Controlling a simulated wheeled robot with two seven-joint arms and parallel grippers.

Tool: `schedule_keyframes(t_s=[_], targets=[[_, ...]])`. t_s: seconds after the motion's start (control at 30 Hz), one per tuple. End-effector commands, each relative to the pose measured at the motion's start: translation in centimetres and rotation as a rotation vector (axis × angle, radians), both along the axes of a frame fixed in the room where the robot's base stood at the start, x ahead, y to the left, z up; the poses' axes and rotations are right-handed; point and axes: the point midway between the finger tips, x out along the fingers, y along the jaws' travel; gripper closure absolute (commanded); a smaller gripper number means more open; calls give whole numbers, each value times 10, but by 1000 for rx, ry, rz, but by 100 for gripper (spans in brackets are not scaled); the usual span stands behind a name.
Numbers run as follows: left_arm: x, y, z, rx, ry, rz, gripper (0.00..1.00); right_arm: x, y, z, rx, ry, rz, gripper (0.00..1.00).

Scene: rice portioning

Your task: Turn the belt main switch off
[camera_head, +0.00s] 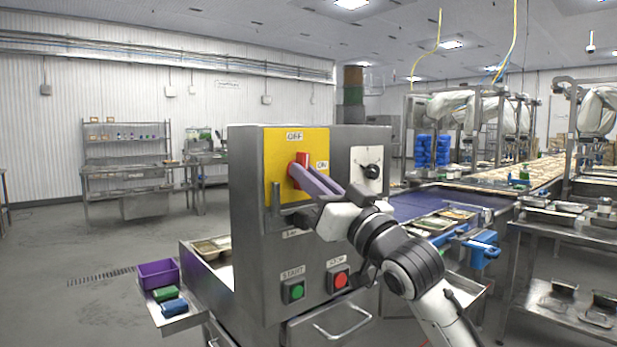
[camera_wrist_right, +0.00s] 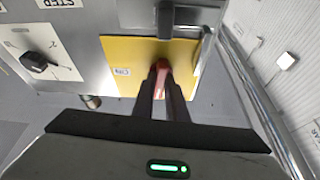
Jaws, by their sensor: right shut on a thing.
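The grey control box (camera_head: 248,225) stands in front of me with a yellow plate (camera_head: 277,150) on its face. The plate has an OFF label (camera_head: 294,136) at the top and an ON label (camera_head: 322,166) at the right. The red main switch handle (camera_head: 302,159) is on the plate, partly covered by my fingers. My right gripper (camera_head: 299,173) is shut on it, with the handle between the fingertips in the wrist view (camera_wrist_right: 161,67). The handle's exact angle is hard to tell. My left gripper is not in view.
A black knob (camera_head: 373,171) on a white plate is right of the switch. Green START (camera_head: 297,291) and red STOP (camera_head: 340,280) buttons sit below. A purple bin (camera_head: 158,274) is at the left, and the blue conveyor belt (camera_head: 410,205) runs behind right.

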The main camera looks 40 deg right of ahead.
Motion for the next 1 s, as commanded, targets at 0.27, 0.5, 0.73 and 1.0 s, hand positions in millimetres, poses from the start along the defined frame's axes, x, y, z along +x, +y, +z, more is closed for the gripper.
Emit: schedule_keyframes(t_s=[0.27,0.5,0.73,1.0], targets=[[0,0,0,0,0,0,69,0,0,-1,2,3,0,69],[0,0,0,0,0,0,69,0,0,-1,2,1,1,69],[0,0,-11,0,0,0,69,-24,0,-14,-1,2,1,69],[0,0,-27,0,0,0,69,-72,-2,-34,0,3,0,69]])
